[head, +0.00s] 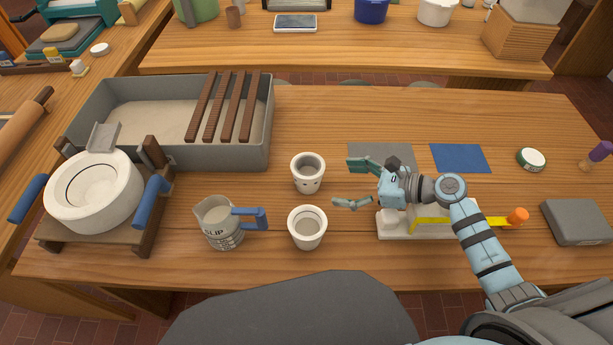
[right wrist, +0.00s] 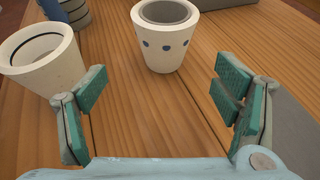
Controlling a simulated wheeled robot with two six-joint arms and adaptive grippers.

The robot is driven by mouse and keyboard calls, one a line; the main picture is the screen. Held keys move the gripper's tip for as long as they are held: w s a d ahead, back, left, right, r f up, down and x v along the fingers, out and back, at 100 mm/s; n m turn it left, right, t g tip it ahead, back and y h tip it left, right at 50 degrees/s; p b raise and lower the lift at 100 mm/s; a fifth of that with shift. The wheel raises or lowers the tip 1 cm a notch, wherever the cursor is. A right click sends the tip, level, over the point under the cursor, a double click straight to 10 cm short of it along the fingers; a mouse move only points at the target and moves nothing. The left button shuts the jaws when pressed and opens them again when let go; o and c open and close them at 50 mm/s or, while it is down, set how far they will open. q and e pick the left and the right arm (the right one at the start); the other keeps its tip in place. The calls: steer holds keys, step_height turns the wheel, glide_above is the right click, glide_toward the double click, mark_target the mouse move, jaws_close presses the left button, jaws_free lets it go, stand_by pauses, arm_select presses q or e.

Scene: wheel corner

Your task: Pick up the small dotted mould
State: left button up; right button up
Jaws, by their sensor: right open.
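The small dotted mould (head: 307,176) is a white cup with dark dots around its side, upright on the table. In the right wrist view the dotted mould (right wrist: 164,45) stands ahead of the fingers, with blue dots showing. A second small white mould (head: 307,229), without visible dots, stands nearer the front edge; it also shows at the left of the right wrist view (right wrist: 43,62). My right gripper (head: 355,183) is open and empty, to the right of both moulds and apart from them. My left gripper is not in view.
A slip jug (head: 219,227) with a blue handle stands left of the moulds. A large round mould (head: 95,196) sits on a wooden stand, by a grey slatted basin (head: 260,140). Grey (head: 381,157) and blue (head: 460,158) mats lie at right.

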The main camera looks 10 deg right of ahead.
mark_target(308, 177)
steer(key=b+x, duration=0.2)
steer(key=x, duration=0.9)
steer(key=shift+w+r, duration=0.1)
steer(key=shift+w, duration=0.2)
steer(key=shift+d+r, duration=0.1)
steer(key=c, duration=1.7)
steer(key=shift+r, duration=0.1)
step_height(308, 177, up, 20)
steer(key=p, duration=0.7)
steer(key=shift+d, duration=0.1)
